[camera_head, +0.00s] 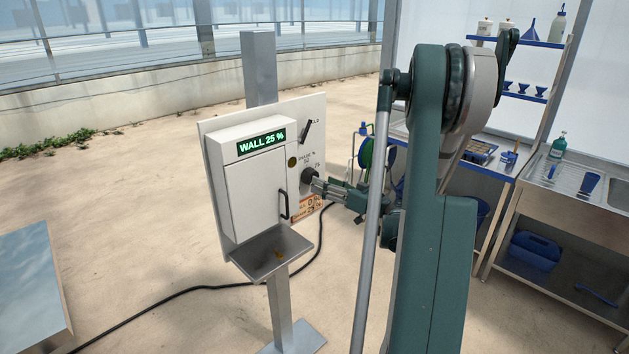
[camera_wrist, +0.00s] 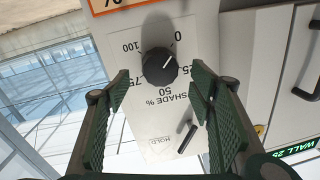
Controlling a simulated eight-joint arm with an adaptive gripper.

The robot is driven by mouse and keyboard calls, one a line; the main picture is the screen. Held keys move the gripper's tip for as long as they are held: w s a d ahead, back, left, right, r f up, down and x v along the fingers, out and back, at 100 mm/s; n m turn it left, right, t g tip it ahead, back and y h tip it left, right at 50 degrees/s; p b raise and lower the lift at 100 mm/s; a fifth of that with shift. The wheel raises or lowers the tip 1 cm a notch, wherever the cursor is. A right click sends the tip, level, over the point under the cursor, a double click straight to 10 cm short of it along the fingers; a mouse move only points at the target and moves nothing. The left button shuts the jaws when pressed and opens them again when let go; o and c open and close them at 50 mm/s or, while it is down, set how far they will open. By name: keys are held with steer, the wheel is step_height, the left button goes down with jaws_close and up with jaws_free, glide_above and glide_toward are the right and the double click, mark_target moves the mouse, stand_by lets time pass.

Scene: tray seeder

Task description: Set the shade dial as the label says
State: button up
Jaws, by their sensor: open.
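The shade dial is a black round knob (camera_wrist: 159,67) on a white plate (camera_wrist: 147,117) marked SHADE % with 0, 25, 50, 75 and 100. Its white pointer line aims between 0 and 25. In the head view the dial (camera_head: 306,175) is on the panel's right side. My gripper (camera_wrist: 160,74) is open, with one finger on each side of the dial and gaps between. In the head view my gripper (camera_head: 317,186) is close in front of the dial. An orange label (camera_head: 307,209) is below the dial; its text is too small to read, and the wrist view crops it.
A green display (camera_head: 262,141) reads WALL 25 %. Beside the dial is a white door with a black handle (camera_head: 285,206), above a metal tray (camera_head: 262,262). A small lever (camera_head: 305,131) marked HOLD is above the dial. A bench with tools stands at the right.

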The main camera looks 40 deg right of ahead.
mark_target(310, 177)
steer(key=shift+w+a, duration=0.2)
steer(key=shift+w, duration=2.7)
steer(key=shift+c, duration=0.2)
steer(key=c, duration=0.9)
